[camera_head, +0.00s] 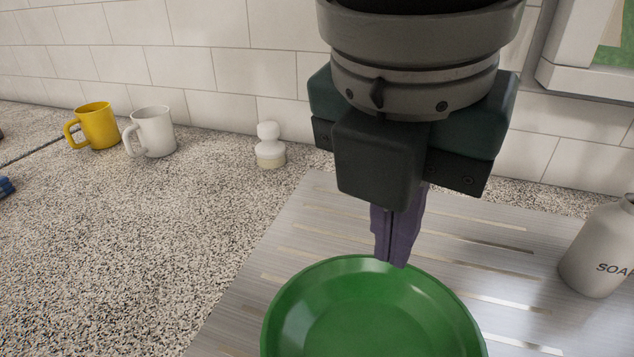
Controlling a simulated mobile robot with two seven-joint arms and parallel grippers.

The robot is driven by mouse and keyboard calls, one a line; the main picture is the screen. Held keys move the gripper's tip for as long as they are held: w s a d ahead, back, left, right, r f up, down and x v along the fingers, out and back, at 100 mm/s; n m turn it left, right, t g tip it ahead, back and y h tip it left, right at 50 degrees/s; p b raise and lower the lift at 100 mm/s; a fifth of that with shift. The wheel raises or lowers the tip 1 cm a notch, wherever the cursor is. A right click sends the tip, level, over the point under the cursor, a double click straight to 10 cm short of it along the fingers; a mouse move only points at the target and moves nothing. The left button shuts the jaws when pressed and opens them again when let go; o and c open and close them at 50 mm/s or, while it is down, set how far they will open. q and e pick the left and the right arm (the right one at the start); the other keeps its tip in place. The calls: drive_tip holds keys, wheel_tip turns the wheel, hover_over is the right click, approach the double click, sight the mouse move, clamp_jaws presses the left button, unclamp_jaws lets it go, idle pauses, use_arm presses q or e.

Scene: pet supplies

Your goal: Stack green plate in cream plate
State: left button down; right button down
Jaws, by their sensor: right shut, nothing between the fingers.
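The green plate (370,325) lies on the metal drainboard at the bottom middle, its near part cut off by the picture's edge. My right gripper (392,262) points down at the plate's far rim. Its fingers are shut together with nothing between them. The fingertips overlap the far rim in the picture; I cannot tell whether they touch it. No cream plate shows in this view. My left gripper is not in view.
A ribbed metal drainboard (262,262) lies under the plate. A soap bottle (598,250) stands at the right. A yellow mug (97,126), a white mug (153,132) and a white brush-like item (270,147) stand along the tiled wall.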

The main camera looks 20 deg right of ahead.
sight(402, 273)
drive_tip(key=b+x, duration=0.1)
drive_tip(key=x, duration=0.9)
drive_tip(key=shift+d+f+b, duration=0.15)
drive_tip(key=shift+f+b, duration=0.05)
drive_tip(key=shift+b, duration=0.1)
drive_tip(key=shift+w+d+r, duration=0.25)
drive_tip(key=shift+w+d, duration=0.65)
drive_tip(key=shift+d, duration=0.05)
drive_tip(key=shift+w+d, duration=0.4)
drive_tip(key=shift+d, duration=0.05)
drive_tip(key=shift+w+d+r+p, duration=0.15)
drive_tip(key=shift+w+d+p, duration=0.1)
drive_tip(key=shift+p, duration=0.45)
drive_tip(key=shift+w+d+p, duration=0.25)
drive_tip(key=shift+d+p, duration=0.05)
drive_tip(key=shift+w, duration=0.1)
